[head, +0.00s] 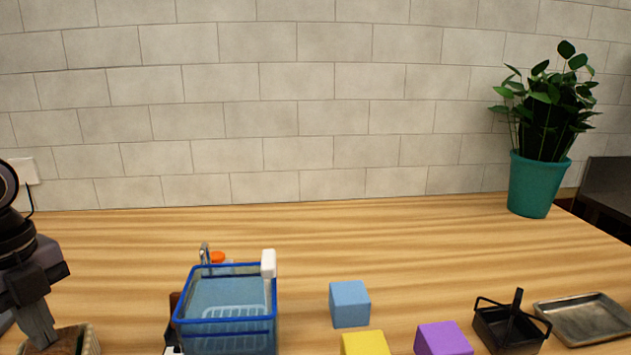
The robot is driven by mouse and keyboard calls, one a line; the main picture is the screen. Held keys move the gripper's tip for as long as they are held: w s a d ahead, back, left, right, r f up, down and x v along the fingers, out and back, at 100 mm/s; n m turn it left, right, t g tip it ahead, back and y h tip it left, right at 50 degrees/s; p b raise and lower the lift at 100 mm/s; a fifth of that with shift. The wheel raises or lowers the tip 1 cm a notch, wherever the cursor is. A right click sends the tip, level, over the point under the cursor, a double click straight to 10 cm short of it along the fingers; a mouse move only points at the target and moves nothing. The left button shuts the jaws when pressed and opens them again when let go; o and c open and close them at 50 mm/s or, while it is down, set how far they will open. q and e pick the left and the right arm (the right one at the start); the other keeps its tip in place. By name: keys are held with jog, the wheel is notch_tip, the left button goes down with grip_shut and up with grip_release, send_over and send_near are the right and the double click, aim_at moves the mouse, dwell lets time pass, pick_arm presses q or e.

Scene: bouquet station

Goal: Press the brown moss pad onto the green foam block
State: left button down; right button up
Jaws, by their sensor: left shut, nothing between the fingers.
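My left gripper (41,341) comes in at the left edge and points down. Its fingers are shut with nothing between them, and the tips are at a brown patch (68,344) inside a beige rim (92,338) at the bottom left. The brown patch may be the moss pad, but the frame edge cuts it off and I cannot tell. I cannot tell whether the fingertips touch it. I do not see a green foam block. My right gripper is not in view.
A blue basket (225,339) holding some items stands right of the gripper. Blue (349,304), yellow (364,344) and purple (443,339) blocks, a black caddy (508,330) and a metal tray (587,322) lie further right. A potted plant (535,184) stands behind.

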pick_arm(q)
jog(key=shift+s+f+b, duration=0.15)
jog(key=shift+f+b, duration=0.2)
jog(key=shift+b, duration=0.05)
dwell(1.5)
jog(key=shift+r, duration=0.1)
jog(key=shift+r+p, duration=1.85)
jog(key=shift+r, duration=1.8)
